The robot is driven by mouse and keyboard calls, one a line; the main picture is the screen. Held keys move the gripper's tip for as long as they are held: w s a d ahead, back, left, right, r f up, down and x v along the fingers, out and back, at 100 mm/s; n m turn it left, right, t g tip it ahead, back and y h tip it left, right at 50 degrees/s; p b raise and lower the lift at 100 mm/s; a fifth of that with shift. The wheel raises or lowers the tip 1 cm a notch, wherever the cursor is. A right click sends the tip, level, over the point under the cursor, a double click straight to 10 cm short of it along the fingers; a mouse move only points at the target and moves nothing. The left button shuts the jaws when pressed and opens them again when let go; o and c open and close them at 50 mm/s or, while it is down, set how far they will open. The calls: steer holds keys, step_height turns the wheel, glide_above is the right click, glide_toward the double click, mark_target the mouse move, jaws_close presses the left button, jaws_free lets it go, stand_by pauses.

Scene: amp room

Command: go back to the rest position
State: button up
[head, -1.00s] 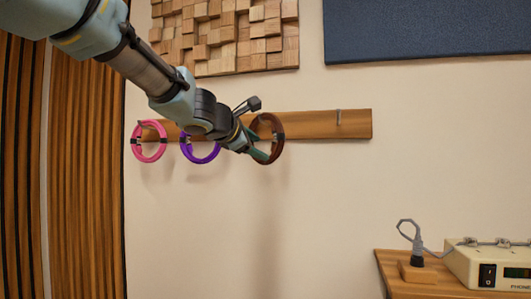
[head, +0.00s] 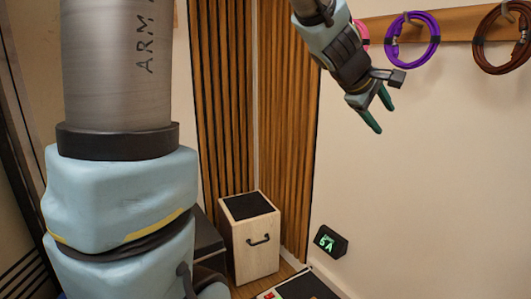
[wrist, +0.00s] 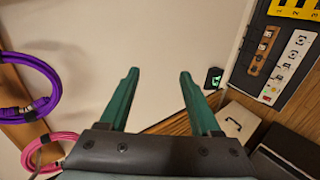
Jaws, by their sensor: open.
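My gripper (head: 383,118) is open and empty in front of the bare wall, below and left of the purple cable coil. Its two green fingers stand apart with nothing between them in the wrist view (wrist: 159,74). The brown coil (head: 500,70) hangs on the wooden rail (head: 460,25) at the upper right, clear of my gripper. The purple coil (head: 435,40) hangs to its left; it also shows in the wrist view (wrist: 53,85). The pink coil (head: 362,37) is partly hidden behind my arm; the wrist view shows part of it (wrist: 40,140).
A pale wooden box (head: 240,262) with a black top stands in the corner by the slatted panels (head: 285,130). A small black display (head: 330,242) with green characters is nearby. A panel with a yellow strip (wrist: 295,9) shows in the wrist view. The wall around my gripper is clear.

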steer(key=a+f+m+g+y, duration=0.1)
steer(key=a+f+m+y, duration=0.1)
steer(key=a+f, duration=0.5)
steer(key=a+f+m+y, duration=0.15)
steer(key=a+f, duration=0.25)
steer(key=a, duration=0.5)
steer(key=s+a+f+m+g+y+p, duration=0.1)
steer(key=s+a+f, duration=0.3)
steer(key=a, duration=0.5)
steer(key=s+a+f+m+g+y, duration=0.2)
steer(key=s+a+f+m+y, duration=0.1)
steer(key=a, duration=0.6)
steer(key=shift+s+f+y+p, duration=0.4)
steer(key=shift+s+f+y, duration=0.15)
steer(key=shift+s+f, duration=0.45)
steer(key=shift+d+r, duration=0.1)
